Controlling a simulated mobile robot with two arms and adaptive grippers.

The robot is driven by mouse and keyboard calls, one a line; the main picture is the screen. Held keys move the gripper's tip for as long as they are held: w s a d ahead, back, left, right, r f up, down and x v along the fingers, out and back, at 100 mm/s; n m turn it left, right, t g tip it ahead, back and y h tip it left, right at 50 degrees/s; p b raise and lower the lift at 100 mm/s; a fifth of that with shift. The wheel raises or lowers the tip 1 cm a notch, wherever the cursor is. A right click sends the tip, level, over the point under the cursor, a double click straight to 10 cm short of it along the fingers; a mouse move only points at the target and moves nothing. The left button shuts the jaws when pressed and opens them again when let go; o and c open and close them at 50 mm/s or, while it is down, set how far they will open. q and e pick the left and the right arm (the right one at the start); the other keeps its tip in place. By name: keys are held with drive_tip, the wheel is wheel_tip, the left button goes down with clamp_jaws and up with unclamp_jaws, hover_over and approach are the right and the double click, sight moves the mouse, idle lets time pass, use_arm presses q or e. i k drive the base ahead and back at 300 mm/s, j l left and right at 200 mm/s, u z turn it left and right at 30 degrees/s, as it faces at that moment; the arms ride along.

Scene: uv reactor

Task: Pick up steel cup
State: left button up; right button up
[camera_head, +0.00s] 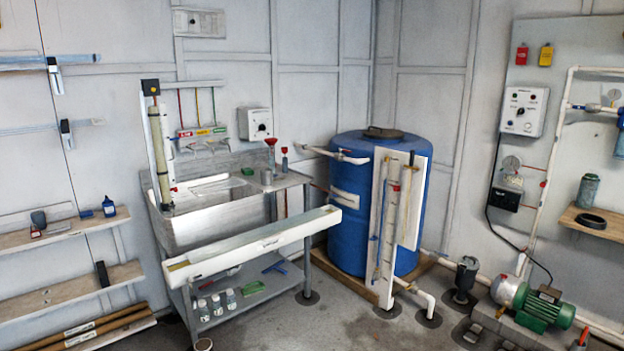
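A small grey metal cup (267,177), which looks like the steel cup, stands upright on the right-hand drainboard of the steel sink bench (292,181). It is close to the red funnel (271,143), which rises just behind it. The cup is small in the picture, so its details are hard to tell. Neither of my grippers is in the head view, and nothing of mine touches the cup.
A long white trough (265,243) crosses in front of the sink. A blue tank (347,225) with upright white panels stands to its right. Bottles (217,304) sit on the lower shelf. A green motor pump (540,308) is at right. The floor (335,325) in front is partly clear.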

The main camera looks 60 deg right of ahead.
sight(266, 174)
drive_tip(key=z, duration=1.55)
drive_tip(key=i+l+u, duration=0.15)
drive_tip(key=u, duration=0.2)
drive_tip(key=i+l+u, duration=0.15)
drive_tip(key=u, duration=0.15)
drive_tip(key=i+l+u, duration=0.15)
drive_tip(key=l+u, duration=0.2)
drive_tip(key=i+l+u, duration=0.1)
drive_tip(key=l, duration=0.4)
drive_tip(key=i+l+u, duration=0.1)
drive_tip(key=i+l, duration=0.15)
drive_tip(key=l, duration=0.25)
drive_tip(key=i+l+u, duration=0.15)
drive_tip(key=l, duration=0.35)
drive_tip(key=i+l+u, duration=0.1)
drive_tip(key=l, duration=0.45)
drive_tip(key=l+u, duration=0.1)
drive_tip(key=l, duration=0.45)
drive_tip(key=i, duration=0.05)
